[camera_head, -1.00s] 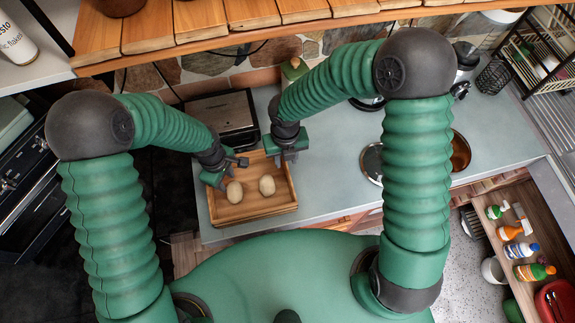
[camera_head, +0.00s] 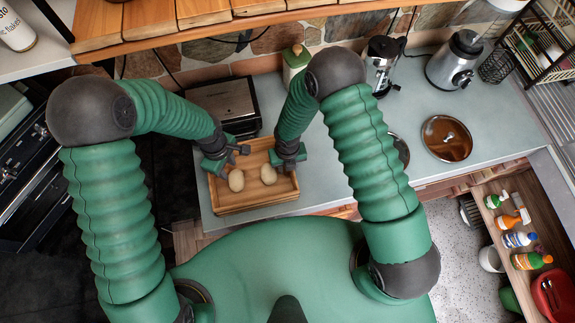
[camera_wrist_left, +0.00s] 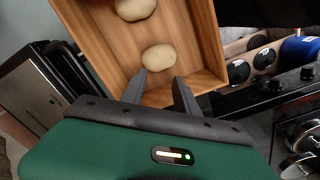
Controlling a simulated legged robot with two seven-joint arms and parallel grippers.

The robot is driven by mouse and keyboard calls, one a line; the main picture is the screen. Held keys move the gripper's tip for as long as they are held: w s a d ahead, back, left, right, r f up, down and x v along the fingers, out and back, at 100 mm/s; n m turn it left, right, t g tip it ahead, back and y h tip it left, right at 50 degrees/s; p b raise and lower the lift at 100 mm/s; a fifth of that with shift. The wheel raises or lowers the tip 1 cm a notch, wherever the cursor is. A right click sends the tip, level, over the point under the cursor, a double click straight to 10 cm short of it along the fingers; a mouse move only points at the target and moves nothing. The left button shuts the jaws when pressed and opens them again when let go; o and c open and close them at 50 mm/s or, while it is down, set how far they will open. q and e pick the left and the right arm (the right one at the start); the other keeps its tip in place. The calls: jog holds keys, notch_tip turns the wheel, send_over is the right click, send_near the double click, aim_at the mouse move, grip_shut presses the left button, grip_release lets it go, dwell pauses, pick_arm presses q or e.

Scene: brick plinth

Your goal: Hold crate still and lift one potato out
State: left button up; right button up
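The wooden crate (camera_head: 285,188) sits on the grey counter in the head view, with two pale potatoes in it, a left one (camera_head: 236,180) and a right one (camera_head: 268,174). My left gripper (camera_head: 241,151) is over the crate's back left part. In the left wrist view its two fingers (camera_wrist_left: 161,88) are apart and empty, pointing at the nearer potato (camera_wrist_left: 158,58). A second potato (camera_wrist_left: 134,8) is farther off inside the crate (camera_wrist_left: 206,40). My right gripper (camera_head: 289,162) is at the crate's back right edge; its fingers are too small and covered to read.
A black and silver appliance (camera_head: 225,106) stands just behind the crate. A pan (camera_head: 446,138) and a blender (camera_head: 455,62) stand to the right. A wooden shelf (camera_head: 250,30) hangs above the back. The counter (camera_head: 330,170) right of the crate is partly clear.

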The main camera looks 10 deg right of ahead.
pick_arm(q)
jog(key=shift+d+r, duration=0.1)
jog(key=shift+d, duration=0.4)
pick_arm(e)
jog(key=shift+d, duration=0.45)
jog(key=c, duration=0.6)
pick_arm(q)
jog(key=shift+d, duration=0.3)
pick_arm(e)
jog(key=shift+d, duration=0.25)
grip_shut()
pick_arm(q)
jog(key=shift+a, duration=0.45)
pick_arm(e)
jog(key=shift+a, duration=0.4)
pick_arm(q)
jog(key=shift+d, duration=0.15)
pick_arm(e)
jog(key=shift+d, duration=0.15)
